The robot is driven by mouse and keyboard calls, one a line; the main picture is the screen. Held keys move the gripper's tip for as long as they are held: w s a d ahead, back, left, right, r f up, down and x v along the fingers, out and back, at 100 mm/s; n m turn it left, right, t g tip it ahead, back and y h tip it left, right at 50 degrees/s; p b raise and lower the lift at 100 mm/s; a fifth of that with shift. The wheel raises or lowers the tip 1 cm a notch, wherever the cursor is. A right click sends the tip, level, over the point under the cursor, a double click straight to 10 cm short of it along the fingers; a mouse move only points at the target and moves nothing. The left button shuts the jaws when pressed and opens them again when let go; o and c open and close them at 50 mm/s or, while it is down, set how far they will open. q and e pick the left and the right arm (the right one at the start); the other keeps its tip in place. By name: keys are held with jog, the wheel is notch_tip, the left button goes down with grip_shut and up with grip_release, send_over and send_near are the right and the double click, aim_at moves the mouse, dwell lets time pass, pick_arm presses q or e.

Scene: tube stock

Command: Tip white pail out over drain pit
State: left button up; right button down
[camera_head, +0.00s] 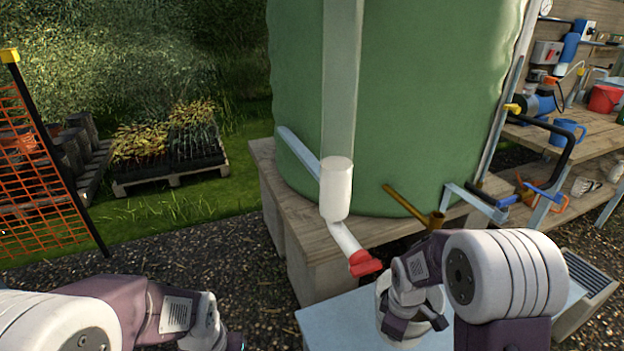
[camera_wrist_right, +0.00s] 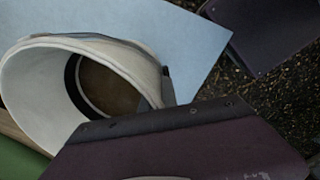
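The white pail (camera_head: 382,294) stands on a pale blue surface (camera_head: 330,325), partly hidden behind my right gripper (camera_head: 416,324) and forearm. In the right wrist view the pail (camera_wrist_right: 30,82) shows its open mouth, with something brown inside at the bottom. My right gripper's dark fingers (camera_wrist_right: 222,82) are spread apart; the lower one overlaps the pail's rim in the picture, and I cannot tell if they touch. My left gripper (camera_head: 238,345) is at the bottom edge, away from the pail, with its fingertips cut off. I cannot identify the drain pit for sure; a slatted grey box (camera_head: 592,285) stands at the right.
A large green tank (camera_head: 420,100) stands on a wooden platform (camera_head: 375,232) just behind. A white downpipe (camera_head: 336,190) with a red end (camera_head: 364,263) and a brass tap (camera_head: 415,207) jut out near my right arm. Gravel (camera_head: 225,275) lies open at the left.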

jog(key=r+m, duration=0.2)
jog(key=m, duration=0.1)
jog(key=a+r+m, duration=0.1)
jog(key=r+m, duration=0.1)
jog(key=m, duration=0.1)
jog(key=r+m, duration=0.2)
jog(key=shift+w+a+m+g+h, duration=0.15)
jog(key=shift+m+g+h, duration=0.15)
jog(key=shift+m+g, duration=0.1)
jog(key=shift+r+m, duration=0.7)
jog(key=shift+m, duration=0.3)
notch_tip(320, 180, up, 21)
jog(key=s+p, duration=0.1)
jog(key=p, duration=2.7)
jog(key=shift+s+f, duration=0.15)
jog(key=shift+s, duration=0.25)
jog(key=shift+f, duration=0.1)
